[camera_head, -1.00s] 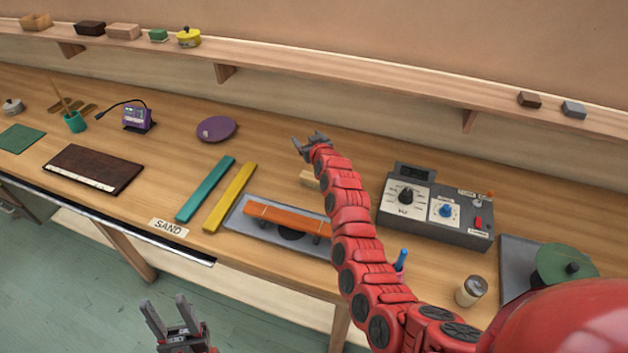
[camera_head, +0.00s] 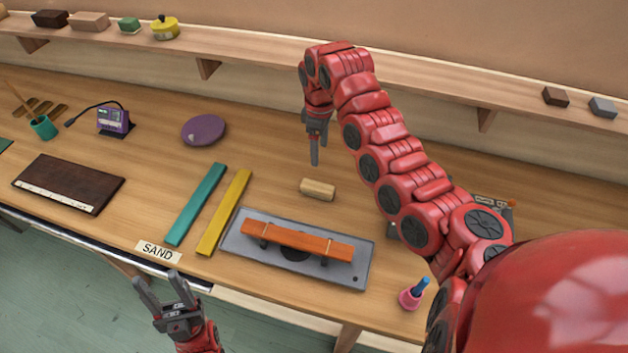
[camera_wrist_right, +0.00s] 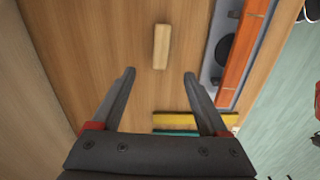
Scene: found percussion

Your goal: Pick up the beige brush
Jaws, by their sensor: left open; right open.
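A small beige block-shaped brush (camera_head: 318,189) lies on the wooden workbench, behind the grey tray with the orange bar. In the right wrist view the beige brush (camera_wrist_right: 161,46) lies beyond the fingertips, roughly centred between them. My right gripper (camera_head: 315,160) points down above the bench, just behind the brush; it is open and empty, as its spread fingers (camera_wrist_right: 160,75) show. My left gripper (camera_head: 160,285) is open and empty in front of the bench edge, near the SAND label.
A grey tray (camera_head: 232,243) carries an orange bar (camera_head: 297,241). Yellow (camera_head: 224,212) and teal (camera_head: 195,205) strips lie left of it. A purple disc (camera_head: 203,130) sits further back. A long shelf (camera_head: 260,73) runs behind.

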